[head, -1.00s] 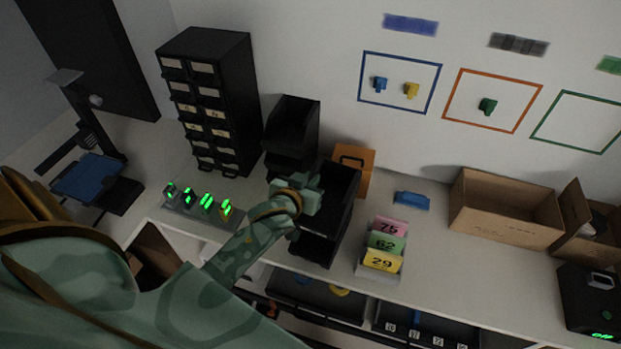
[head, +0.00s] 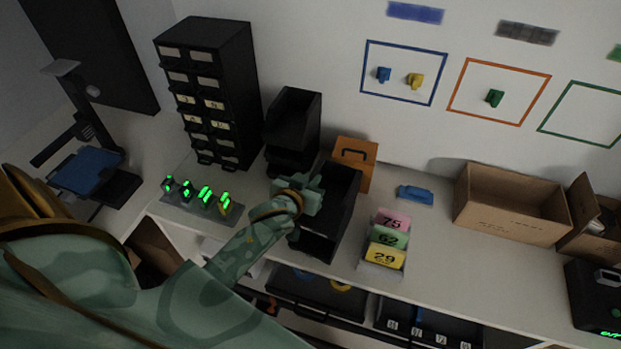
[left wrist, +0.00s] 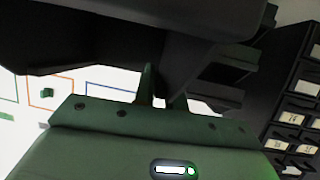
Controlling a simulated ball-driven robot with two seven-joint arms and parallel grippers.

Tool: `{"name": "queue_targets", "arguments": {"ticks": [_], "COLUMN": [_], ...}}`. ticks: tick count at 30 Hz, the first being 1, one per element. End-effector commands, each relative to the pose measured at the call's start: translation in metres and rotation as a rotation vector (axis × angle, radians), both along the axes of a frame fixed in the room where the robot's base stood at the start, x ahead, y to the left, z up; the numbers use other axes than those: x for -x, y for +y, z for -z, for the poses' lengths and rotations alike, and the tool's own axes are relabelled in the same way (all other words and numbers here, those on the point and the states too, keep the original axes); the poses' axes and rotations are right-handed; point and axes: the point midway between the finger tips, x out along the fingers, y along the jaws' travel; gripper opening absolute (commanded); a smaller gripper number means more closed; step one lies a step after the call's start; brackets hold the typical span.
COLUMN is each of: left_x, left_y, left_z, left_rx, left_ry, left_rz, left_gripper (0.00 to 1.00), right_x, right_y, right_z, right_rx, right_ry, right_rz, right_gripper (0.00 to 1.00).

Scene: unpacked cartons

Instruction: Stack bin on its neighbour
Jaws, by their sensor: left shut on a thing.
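A black open-front bin (head: 343,197) is at the middle of the bench in the head view. My left gripper (head: 309,190) is shut on its left side; the fingers are partly hidden. In the left wrist view, the dark bin (left wrist: 90,45) fills the top, with my gripper fingers (left wrist: 162,92) against it. Behind and to the left stand other black bins (head: 293,115), one above the other, beside the drawer cabinet. They also show at the right of the left wrist view (left wrist: 228,70). I cannot tell whether the held bin touches the bench. My right gripper is out of view.
A black drawer cabinet (head: 212,95) stands behind left. A row of green-lit devices (head: 200,200) lies in front of it. An orange box (head: 354,160), numbered cards (head: 386,240), a blue item (head: 415,194) and a cardboard carton (head: 512,203) are to the right.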

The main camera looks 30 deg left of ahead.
Motion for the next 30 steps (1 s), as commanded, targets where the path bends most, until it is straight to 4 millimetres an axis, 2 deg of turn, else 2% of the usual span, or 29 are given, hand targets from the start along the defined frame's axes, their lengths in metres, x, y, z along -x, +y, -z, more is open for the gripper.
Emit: {"name": "queue_targets", "arguments": {"ticks": [1,3,4,12,16,20,30], "left_x": [0.000,0.000,0.000,0.001,0.011,0.036,0.118], "left_y": [0.000,0.000,0.000,0.000,-0.002,-0.005,-0.016], "left_z": [0.000,0.000,0.000,0.000,-0.004,-0.014,-0.048], "left_rx": [0.001,0.001,0.001,0.000,0.002,0.003,0.002], "left_ry": [-0.001,-0.001,-0.001,0.001,0.002,0.002,0.002], "left_rz": [0.000,0.000,0.000,0.000,0.001,0.001,-0.001], "left_gripper": [0.15,0.35,0.38,0.38,0.38,0.38,0.38], "right_x": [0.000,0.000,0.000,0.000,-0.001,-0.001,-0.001], "right_y": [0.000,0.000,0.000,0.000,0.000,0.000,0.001], "right_z": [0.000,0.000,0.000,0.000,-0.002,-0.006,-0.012], "right_rx": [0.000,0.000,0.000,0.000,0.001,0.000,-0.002], "right_ry": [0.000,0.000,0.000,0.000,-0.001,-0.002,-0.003], "right_rz": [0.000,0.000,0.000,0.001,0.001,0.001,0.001], "right_gripper": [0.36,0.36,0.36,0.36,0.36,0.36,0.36]}}
